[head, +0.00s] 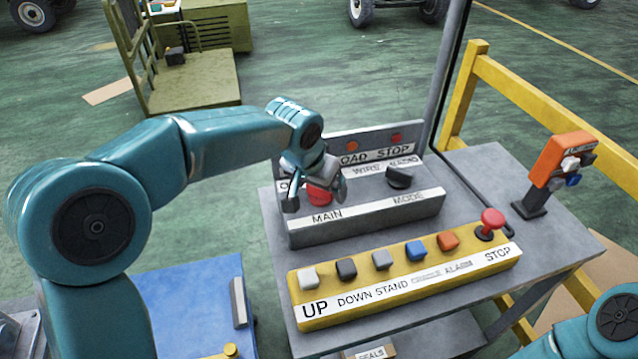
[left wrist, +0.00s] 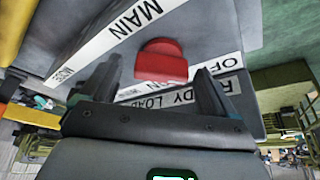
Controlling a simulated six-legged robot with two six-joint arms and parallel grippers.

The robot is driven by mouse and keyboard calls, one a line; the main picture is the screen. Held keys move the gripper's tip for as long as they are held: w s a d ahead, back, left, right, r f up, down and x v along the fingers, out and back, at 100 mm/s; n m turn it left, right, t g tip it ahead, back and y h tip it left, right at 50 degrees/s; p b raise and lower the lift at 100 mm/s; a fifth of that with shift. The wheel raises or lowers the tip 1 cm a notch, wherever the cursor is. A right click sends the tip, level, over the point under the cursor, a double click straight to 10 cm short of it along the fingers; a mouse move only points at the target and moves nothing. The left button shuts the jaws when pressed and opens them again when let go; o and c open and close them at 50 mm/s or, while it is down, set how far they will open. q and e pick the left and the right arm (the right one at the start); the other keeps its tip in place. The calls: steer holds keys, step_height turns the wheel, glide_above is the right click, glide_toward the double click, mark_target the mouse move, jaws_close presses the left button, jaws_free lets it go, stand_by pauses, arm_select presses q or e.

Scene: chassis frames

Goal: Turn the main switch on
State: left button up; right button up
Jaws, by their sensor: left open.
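The main switch is a red knob (head: 319,195) on the sloped grey console (head: 375,217), above the MAIN label. In the left wrist view the red knob (left wrist: 160,60) shows with an OFF label to its right and a partly hidden label ending in N below it. My left gripper (head: 316,194) is over the knob, its fingers open on either side. In the left wrist view the fingertips (left wrist: 158,84) stand apart below the knob, with nothing between them that I see gripped. Contact with the knob cannot be told. My right gripper is out of view.
A black MODE knob (head: 399,178) sits right of the main switch. A yellow panel (head: 400,285) in front carries several buttons and a red STOP button (head: 491,222). An orange pendant (head: 560,160) stands at the right, by a yellow rail (head: 550,110).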

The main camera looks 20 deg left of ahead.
arm_select(q)
steer(key=shift+w+a+f, duration=0.1)
steer(key=shift+w+f, duration=0.05)
steer(key=c, duration=1.1)
steer(key=shift+o, duration=0.2)
